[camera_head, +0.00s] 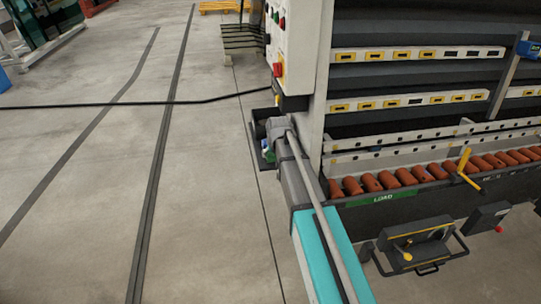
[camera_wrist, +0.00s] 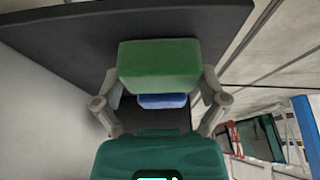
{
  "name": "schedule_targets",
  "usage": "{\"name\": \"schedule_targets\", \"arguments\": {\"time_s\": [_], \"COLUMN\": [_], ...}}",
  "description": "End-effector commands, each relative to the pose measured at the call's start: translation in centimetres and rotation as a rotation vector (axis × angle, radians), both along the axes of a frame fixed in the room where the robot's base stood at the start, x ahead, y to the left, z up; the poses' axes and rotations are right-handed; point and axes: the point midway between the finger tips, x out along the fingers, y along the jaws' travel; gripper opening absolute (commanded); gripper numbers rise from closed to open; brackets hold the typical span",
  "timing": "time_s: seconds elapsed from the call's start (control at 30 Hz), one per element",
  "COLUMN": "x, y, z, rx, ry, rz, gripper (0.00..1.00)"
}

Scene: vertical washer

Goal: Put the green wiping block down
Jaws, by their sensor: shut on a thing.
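The green wiping block (camera_wrist: 158,66) sits between the two fingertips of my gripper (camera_wrist: 160,88) in the wrist view, and the gripper is shut on it. A dark tray or shelf (camera_wrist: 75,48) lies behind the block. I cannot tell whether the block touches it. A blue piece (camera_wrist: 162,101) shows just below the block in the picture; whether it is joined to it is unclear. In the head view, my gripper (camera_head: 268,150) is at the dark tray (camera_head: 256,128) on the washer's left side, mostly hidden by my arm.
The washer (camera_head: 300,60) stands right of my arm, with a control panel (camera_head: 281,50) above the tray. Its orange rollers (camera_head: 405,176) and yellow lever (camera_head: 466,168) are further right. A black cable (camera_head: 130,105) crosses the clear floor at left.

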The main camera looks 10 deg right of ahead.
Motion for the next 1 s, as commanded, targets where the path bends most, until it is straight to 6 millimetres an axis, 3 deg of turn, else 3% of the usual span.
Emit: {"name": "schedule_targets", "arguments": {"time_s": [0.03, 0.07, 0.1, 0.63, 1.0], "x": [0.0, 0.0, 0.0, 0.0, -0.9], "y": [0.0, 0.0, 0.0, -0.1, -0.1], "z": [-0.3, -0.2, -0.1, 0.2, 2.5], "rx": [0.000, 0.000, 0.000, 0.000, -0.001], "ry": [0.000, 0.000, 0.000, 0.000, 0.000], "rz": [0.000, 0.000, 0.000, -0.001, -0.001], "gripper": [0.53, 0.95, 1.00, 1.00, 1.00]}}
